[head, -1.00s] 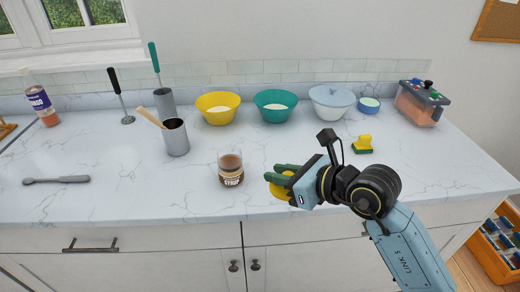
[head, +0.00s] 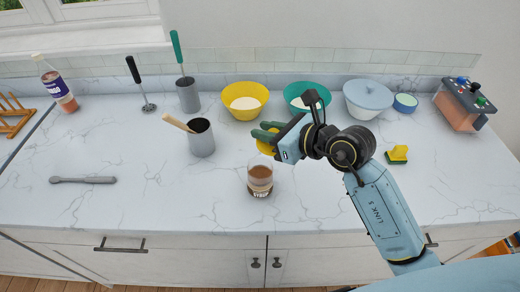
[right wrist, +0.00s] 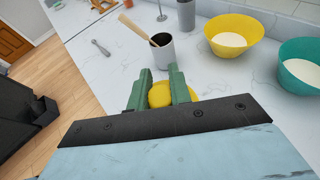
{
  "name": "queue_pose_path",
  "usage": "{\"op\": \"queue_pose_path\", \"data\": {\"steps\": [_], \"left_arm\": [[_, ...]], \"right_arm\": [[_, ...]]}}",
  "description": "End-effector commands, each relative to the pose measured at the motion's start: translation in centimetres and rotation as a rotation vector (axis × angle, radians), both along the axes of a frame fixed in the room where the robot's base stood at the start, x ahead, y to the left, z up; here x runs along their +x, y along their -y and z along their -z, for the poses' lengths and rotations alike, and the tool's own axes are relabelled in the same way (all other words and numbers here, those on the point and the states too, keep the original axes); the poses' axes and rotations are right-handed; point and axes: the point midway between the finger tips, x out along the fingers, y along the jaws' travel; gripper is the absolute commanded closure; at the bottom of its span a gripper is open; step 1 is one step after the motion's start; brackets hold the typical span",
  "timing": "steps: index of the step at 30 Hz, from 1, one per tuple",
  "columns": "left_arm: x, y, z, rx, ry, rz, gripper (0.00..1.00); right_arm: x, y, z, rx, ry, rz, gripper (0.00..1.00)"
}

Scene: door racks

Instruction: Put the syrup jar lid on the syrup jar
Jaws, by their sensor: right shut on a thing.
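The syrup jar (head: 260,180) is a clear glass with brown syrup and a dark label, upright on the counter in the head view. My right gripper (head: 262,138) is shut on a yellow round lid (head: 267,147), which also shows between the green fingers in the right wrist view (right wrist: 160,95). In the head view the gripper and lid appear just above the jar's rim; I cannot tell whether they touch it. The lid is partly hidden by the fingers. The jar is not visible in the right wrist view. My left gripper is not in view.
A grey metal cup (head: 201,140) with a wooden spoon stands left of the jar. A yellow bowl (head: 245,112), a teal bowl (head: 300,110) and a lidded blue bowl (head: 368,110) stand behind. A sponge (head: 397,155) lies right. The front left counter is mostly clear.

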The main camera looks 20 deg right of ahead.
Motion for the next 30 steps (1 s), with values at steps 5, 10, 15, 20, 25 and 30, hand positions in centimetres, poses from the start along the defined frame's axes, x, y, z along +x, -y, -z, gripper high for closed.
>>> {"op": "queue_pose_path", "data": {"steps": [5,10,15,20,25,30], "left_arm": [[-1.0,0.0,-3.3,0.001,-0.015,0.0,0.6],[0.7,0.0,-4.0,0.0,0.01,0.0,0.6],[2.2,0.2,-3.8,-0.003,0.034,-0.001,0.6],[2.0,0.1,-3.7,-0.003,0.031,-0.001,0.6],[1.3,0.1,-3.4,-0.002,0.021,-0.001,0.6],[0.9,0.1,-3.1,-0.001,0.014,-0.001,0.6]], "right_arm": [[0.9,-2.0,-2.5,0.005,0.011,-0.037,1.0],[1.2,-2.7,-2.1,0.005,0.013,-0.051,1.0],[1.2,-2.8,1.2,0.004,0.011,-0.052,1.0],[1.2,-2.8,3.3,0.005,0.015,-0.052,1.0],[1.2,-2.7,5.2,0.004,0.012,-0.051,1.0],[1.2,-2.8,7.3,0.005,0.015,-0.052,1.0]]}}
